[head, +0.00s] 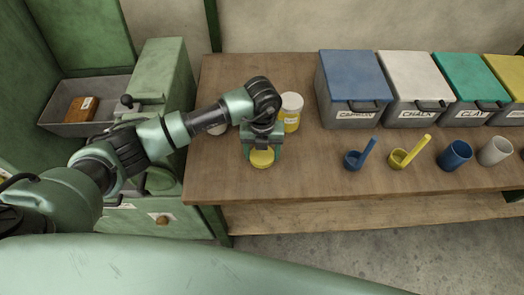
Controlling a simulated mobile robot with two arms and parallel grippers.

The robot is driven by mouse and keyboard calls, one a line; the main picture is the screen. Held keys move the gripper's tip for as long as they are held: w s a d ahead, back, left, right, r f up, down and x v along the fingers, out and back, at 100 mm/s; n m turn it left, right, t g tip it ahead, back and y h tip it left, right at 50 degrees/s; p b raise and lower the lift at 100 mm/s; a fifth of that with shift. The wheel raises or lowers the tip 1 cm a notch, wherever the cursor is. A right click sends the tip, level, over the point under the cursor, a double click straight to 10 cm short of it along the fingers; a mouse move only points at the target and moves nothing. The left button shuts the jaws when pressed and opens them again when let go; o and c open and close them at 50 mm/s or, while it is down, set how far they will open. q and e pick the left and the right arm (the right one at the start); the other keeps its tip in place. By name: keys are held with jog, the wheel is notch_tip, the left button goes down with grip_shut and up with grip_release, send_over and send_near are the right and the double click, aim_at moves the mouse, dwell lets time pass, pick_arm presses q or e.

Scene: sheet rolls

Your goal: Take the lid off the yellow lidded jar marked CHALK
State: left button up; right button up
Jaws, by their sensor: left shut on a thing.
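My left gripper (262,149) points down over the near middle of the table and is shut on a round yellow lid (262,159). Whether a jar body stands under this lid I cannot tell, as the gripper and the steep view hide it. No CHALK mark shows on it. Another jar (291,122), yellow with a white lid, stands upright just behind and to the right of the gripper. Its label is too small to read. My right gripper is not in view.
A whitish round thing (217,129) is partly hidden behind my left arm. Blue, white, teal and yellow-lidded bins line the table's back right. A blue scoop (353,160), a yellow scoop (399,158) and cups stand before them. The table (310,180) is clear right of the gripper.

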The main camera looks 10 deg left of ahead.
pick_arm(q)
jog(key=o, duration=1.6)
jog(key=shift+f, duration=0.15)
jog(key=shift+c, duration=0.2)
